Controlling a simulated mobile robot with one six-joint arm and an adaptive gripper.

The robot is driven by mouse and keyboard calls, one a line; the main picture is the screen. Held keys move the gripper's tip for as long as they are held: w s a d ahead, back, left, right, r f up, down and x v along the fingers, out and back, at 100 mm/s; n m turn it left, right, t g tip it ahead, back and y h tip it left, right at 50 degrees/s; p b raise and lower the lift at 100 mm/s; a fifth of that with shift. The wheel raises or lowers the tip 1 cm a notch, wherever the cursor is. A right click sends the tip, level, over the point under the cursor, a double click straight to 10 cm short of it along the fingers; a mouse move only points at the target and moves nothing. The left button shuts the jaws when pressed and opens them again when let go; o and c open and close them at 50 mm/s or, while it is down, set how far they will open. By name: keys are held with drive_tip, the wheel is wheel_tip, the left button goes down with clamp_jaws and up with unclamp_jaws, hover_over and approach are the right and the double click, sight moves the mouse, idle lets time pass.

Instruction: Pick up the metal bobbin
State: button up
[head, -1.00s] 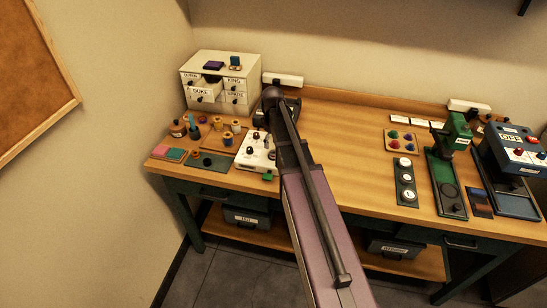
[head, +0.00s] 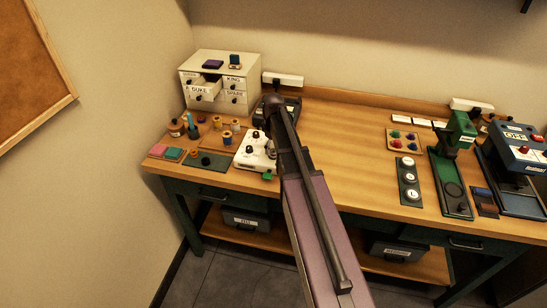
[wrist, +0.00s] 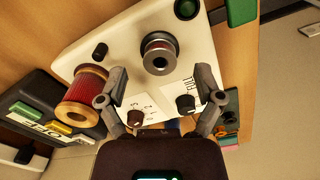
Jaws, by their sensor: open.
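The metal bobbin (wrist: 159,53) shows in the wrist view as a silver-rimmed round with a dark centre and a reddish band, on the white plate of a small machine (wrist: 140,35). My gripper (wrist: 161,86) is open, its two fingers spread wide over the near part of the plate. The bobbin lies ahead of the fingertips, roughly midway between them, with nothing gripped. In the head view the white machine (head: 248,157) stands at the table's front left, and my arm hides part of its surroundings. My gripper is not clear there.
Two black knobs and a brown knob rise from the plate. A drawer cabinet (head: 215,70) stands behind. The table's middle (head: 340,125) is clear.

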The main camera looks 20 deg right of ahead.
drive_tip(key=shift+f+b, duration=0.65)
drive_tip(key=shift+f, duration=0.3)
drive_tip(key=c, duration=1.1)
drive_tip(key=shift+r, duration=0.15)
wheel_tip(320, 180, up, 3)
drive_tip(key=p, duration=0.3)
drive_tip(key=shift+r, duration=0.1)
drive_tip(key=shift+s+a+r+p, duration=0.1)
drive_tip(key=shift+s+r+p, duration=0.2)
drive_tip(key=shift+p, duration=0.25)
drive_tip(key=s+a, duration=0.1)
drive_tip(key=s, duration=0.4)
drive_tip(key=s+a, duration=0.1)
drive_tip(key=s, duration=0.4)
drive_tip(key=s+a+r+p, duration=0.1)
drive_tip(key=s, duration=0.4)
